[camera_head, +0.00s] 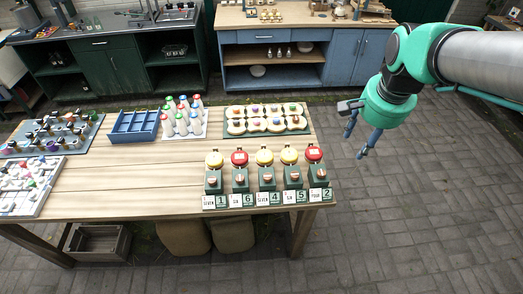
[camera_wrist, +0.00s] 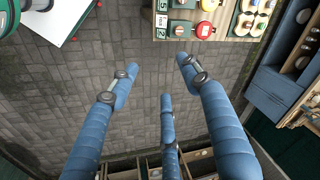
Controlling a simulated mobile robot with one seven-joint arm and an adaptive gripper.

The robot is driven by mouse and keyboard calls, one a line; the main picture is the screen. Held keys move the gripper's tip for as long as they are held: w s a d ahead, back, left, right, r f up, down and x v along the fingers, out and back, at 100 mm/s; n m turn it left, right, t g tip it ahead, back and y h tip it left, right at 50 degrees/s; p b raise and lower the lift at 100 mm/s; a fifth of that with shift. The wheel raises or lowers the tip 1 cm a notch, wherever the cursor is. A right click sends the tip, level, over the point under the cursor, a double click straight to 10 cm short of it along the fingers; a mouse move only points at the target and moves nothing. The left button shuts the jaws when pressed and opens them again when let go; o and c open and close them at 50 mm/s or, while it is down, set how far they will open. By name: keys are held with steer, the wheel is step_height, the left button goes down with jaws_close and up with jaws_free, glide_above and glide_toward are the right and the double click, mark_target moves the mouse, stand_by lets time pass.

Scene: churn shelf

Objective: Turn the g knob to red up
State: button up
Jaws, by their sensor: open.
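A row of several green knob stations stands along the front right edge of the wooden table (camera_head: 110,185) in the head view. My gripper (camera_head: 355,145) is open and empty in the air, right of the table. In the wrist view its blue fingers (camera_wrist: 158,75) are spread over paving; a red-topped station (camera_wrist: 204,30) shows beyond them.
A tray of cream round pieces (camera_head: 266,130), several red, white and green bottles (camera_head: 182,122) and a blue divided tray (camera_head: 134,125) stand behind the stations. Crowded trays (camera_head: 30,185) fill the table's left. Cabinets (camera_head: 300,50) stand at the back. The table's middle is clear.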

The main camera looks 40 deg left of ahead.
steer(key=a+f+p, duration=0.2)
steer(key=a+f, duration=0.2)
steer(key=a, duration=1)
steer(key=g+h+p, duration=0.2)
steer(key=p, duration=0.2)
glide_above(212, 179)
step_height(212, 179, down, 18)
steer(key=shift+s+f, duration=0.1)
steer(key=shift+f, duration=0.15)
steer(key=shift+f, duration=0.1)
step_height(212, 179, down, 14)
steer(key=shift+r+p, duration=0.2)
steer(key=shift+p, duration=0.35)
steer(key=c, duration=1.1)
